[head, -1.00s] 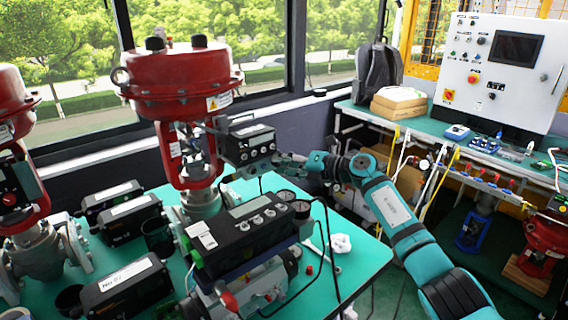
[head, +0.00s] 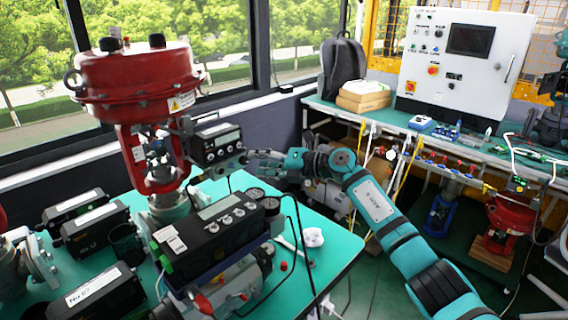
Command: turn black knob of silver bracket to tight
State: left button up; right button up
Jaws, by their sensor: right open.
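A dark positioner box (head: 215,143) is mounted at the right side of the red valve actuator (head: 140,75). The silver bracket and its black knob are too small and shaded for me to pick out surely around that box. My right gripper (head: 249,163) is open, just right of the box's lower right corner. Its fingers point left toward the box, and I cannot tell whether they touch anything. My left gripper is not in view.
A second positioner unit (head: 213,230) and other black boxes (head: 92,295) crowd the green table (head: 335,250). A white crumpled item (head: 313,237) lies near its right edge. At the back right stand a backpack (head: 343,68), cartons (head: 363,96) and a white control panel (head: 465,65).

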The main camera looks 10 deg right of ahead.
jog(key=v, duration=0.9)
jog(key=shift+f, duration=0.15)
